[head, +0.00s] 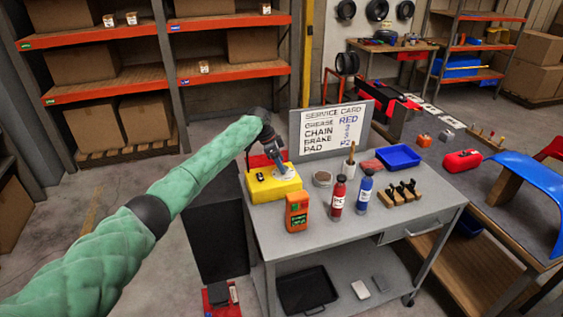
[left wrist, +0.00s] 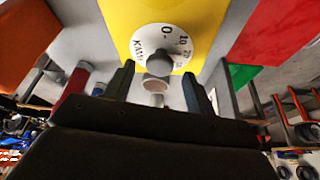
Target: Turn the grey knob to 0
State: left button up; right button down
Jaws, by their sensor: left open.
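The grey knob (left wrist: 157,62) sits at the centre of a white dial (left wrist: 185,62) on a yellow box (left wrist: 197,16). The dial has a 0, a 10 and further marks around its rim; I cannot tell where the knob points. In the head view the yellow box (head: 262,188) stands at the table's left end. My left gripper (head: 279,166) is just above the box, over the dial. In the left wrist view its open fingers (left wrist: 158,88) lie apart, with the knob ahead of the gap, and nothing is held. My right gripper is not in view.
A service card (head: 334,124) stands behind. Bare tabletop lies at the front.

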pick_arm(q)
jog(key=shift+x, duration=0.95)
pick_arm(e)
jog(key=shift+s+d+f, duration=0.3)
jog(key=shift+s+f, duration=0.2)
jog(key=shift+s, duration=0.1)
pick_arm(q)
jog(key=shift+c, duration=0.4)
jog(key=c, duration=0.9)
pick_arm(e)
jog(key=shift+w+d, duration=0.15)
